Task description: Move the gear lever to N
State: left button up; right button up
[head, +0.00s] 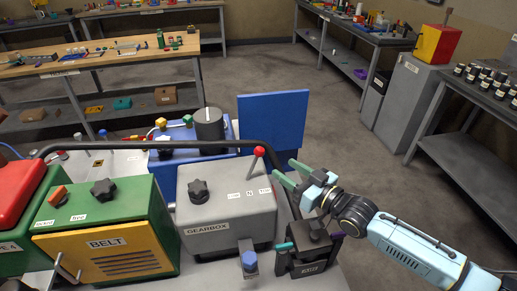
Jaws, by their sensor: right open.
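The gear lever (258,153) has a red knob on a thin stem and stands on top of the grey box marked GEARBOX (226,222). The stem tilts up to the right in the head view. A small label N (249,193) sits between two other small labels on the front slope of the box; these are too small to read surely. My right gripper (283,172) is open, with its green fingers pointing left towards the lever. The fingers are to the right of the knob and appear apart from it. My left gripper is not in view.
A green and yellow box marked BELT (110,242) stands to the left. A dark rail (150,145) runs behind the gearbox. A blue upright panel (272,120) is behind the lever. A small dark device (310,248) stands below my right gripper.

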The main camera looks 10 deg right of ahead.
aim_at(259, 151)
jog(key=x, duration=1.1)
jog(key=shift+w, duration=0.1)
grip_shut()
